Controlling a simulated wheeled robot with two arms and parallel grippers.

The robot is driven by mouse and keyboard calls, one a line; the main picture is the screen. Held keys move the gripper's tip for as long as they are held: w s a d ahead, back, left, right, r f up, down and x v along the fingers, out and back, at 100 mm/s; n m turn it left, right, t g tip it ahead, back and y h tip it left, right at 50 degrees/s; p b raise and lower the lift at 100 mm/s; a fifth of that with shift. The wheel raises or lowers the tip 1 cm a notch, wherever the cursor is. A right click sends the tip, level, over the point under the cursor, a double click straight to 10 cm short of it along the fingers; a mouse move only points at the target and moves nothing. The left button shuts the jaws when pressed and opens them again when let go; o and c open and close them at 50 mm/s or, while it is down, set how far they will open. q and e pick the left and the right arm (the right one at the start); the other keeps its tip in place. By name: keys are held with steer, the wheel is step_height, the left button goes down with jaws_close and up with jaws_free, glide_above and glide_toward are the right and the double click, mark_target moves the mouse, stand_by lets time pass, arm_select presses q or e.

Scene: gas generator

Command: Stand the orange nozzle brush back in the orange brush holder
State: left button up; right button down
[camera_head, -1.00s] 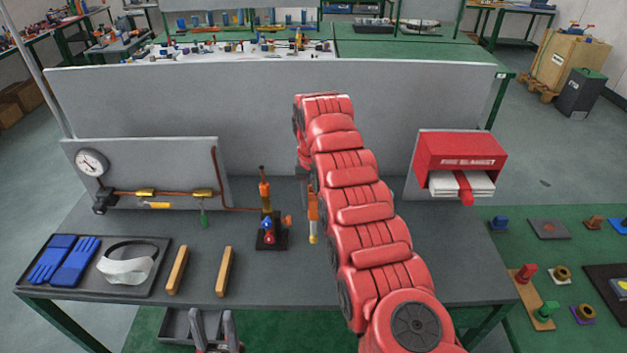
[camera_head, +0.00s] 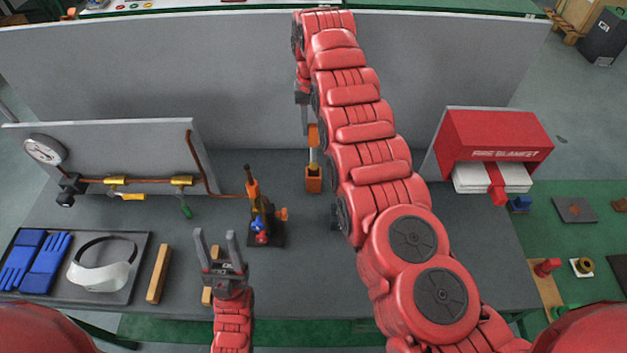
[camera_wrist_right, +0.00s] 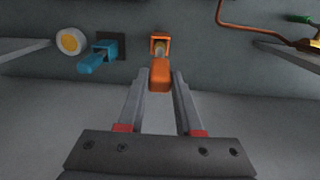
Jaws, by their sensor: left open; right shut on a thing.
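The orange nozzle brush (camera_head: 313,136) is upright in the head view, with its orange handle up and its pale shaft down. My right gripper (camera_head: 306,112) is shut on the handle, which also shows between the fingertips in the right wrist view (camera_wrist_right: 160,77). The orange brush holder (camera_head: 314,182) stands on the bench directly below the brush; part of it shows beyond the handle in the wrist view (camera_wrist_right: 160,38). The shaft's lower end meets the holder's top in the picture; I cannot tell whether it is inside. My left gripper (camera_head: 217,242) is open and empty.
A burner on a dark base (camera_head: 266,235) stands left of the holder. A blue-handled item (camera_wrist_right: 98,56) is near the holder in the wrist view. Wooden bars (camera_head: 158,274) and a tray (camera_head: 140,276) lie at left. A fire blanket box (camera_head: 495,140) stands right.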

mark_target(313, 153)
step_height(313, 153, down, 10)
steer(key=shift+r+b, duration=0.1)
steer(key=shift+b, duration=0.6)
steer(key=c, duration=0.6)
jaws_free()
steer(key=shift+w, duration=0.1)
